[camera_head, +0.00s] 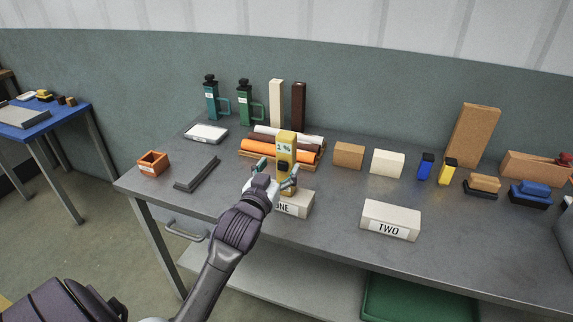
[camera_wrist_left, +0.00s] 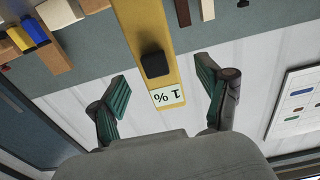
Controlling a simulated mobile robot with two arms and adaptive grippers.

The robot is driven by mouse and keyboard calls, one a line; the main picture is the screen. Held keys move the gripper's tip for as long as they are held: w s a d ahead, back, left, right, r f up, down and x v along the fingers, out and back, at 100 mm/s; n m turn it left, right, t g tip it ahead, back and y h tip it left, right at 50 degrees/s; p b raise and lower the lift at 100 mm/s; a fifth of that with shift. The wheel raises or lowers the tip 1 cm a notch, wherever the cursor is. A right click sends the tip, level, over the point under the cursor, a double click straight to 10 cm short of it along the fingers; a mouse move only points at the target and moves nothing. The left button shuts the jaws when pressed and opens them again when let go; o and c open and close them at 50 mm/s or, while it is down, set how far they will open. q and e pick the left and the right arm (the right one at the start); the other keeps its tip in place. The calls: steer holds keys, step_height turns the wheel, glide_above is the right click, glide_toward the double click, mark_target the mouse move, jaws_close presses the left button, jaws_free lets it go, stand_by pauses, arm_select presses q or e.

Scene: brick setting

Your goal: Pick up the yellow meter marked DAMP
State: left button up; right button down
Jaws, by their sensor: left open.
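A yellow meter (camera_head: 287,146) with a white display reading "1 %" stands upright at the front middle of the grey workbench, by the white block labelled ONE. No DAMP marking is readable on it. My left gripper (camera_head: 275,172) is open, with its green-padded fingers around the lower part of the meter. In the left wrist view the meter (camera_wrist_left: 147,25) shows upside down between the spread fingers of the gripper (camera_wrist_left: 163,82), with visible gaps on both sides. The meter's foot is partly hidden by my gripper. My right gripper is not in view.
Block ONE (camera_head: 297,204) is close beside the gripper, and block TWO (camera_head: 390,220) lies to the right. Coloured rolls (camera_head: 262,153) lie behind the meter. An orange box (camera_head: 152,163) and a dark grey bar (camera_head: 197,174) are left. The bench front between ONE and TWO is clear.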

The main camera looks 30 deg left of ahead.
mark_target(284, 161)
arm_select(q)
steer(key=shift+w+r, duration=0.15)
steer(key=shift+w, duration=0.3)
steer(key=x, duration=0.4)
steer(key=shift+w+p, duration=0.2)
steer(key=shift+p, duration=0.2)
steer(key=shift+c, duration=0.2)
steer(key=c, duration=1.4)
